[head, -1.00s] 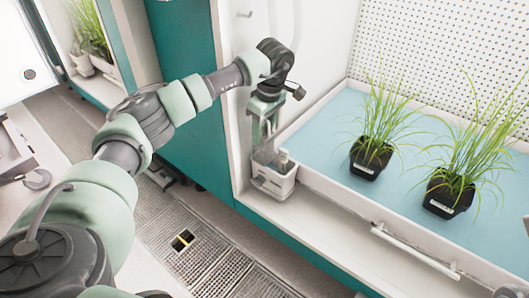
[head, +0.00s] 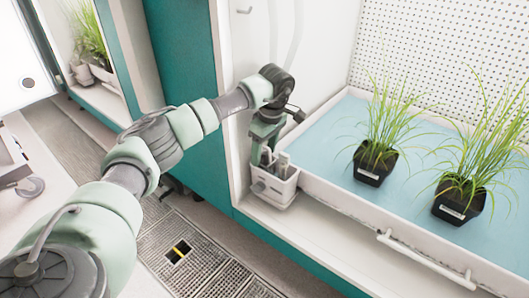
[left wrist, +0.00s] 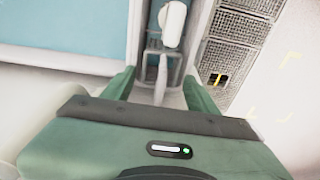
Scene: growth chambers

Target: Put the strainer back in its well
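My left gripper (head: 265,155) points down into a small white caddy (head: 272,190) at the left end of the bench. The left wrist view shows its green fingers (left wrist: 160,92) spread apart, with a pale narrow upright piece (left wrist: 161,75) between them and gaps on both sides. A white rounded object (left wrist: 172,25) also stands in the caddy. I cannot tell which of these, if any, is the strainer. A dark square opening with a yellow strip (head: 177,252) lies in the floor grating and may be the well. My right gripper is not in view.
A blue-lined tray (head: 330,130) with two potted grasses (head: 375,162) (head: 460,200) fills the bench to the right. A white bar handle (head: 425,262) runs along the bench front. Teal cabinet panels (head: 185,90) stand left of the caddy.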

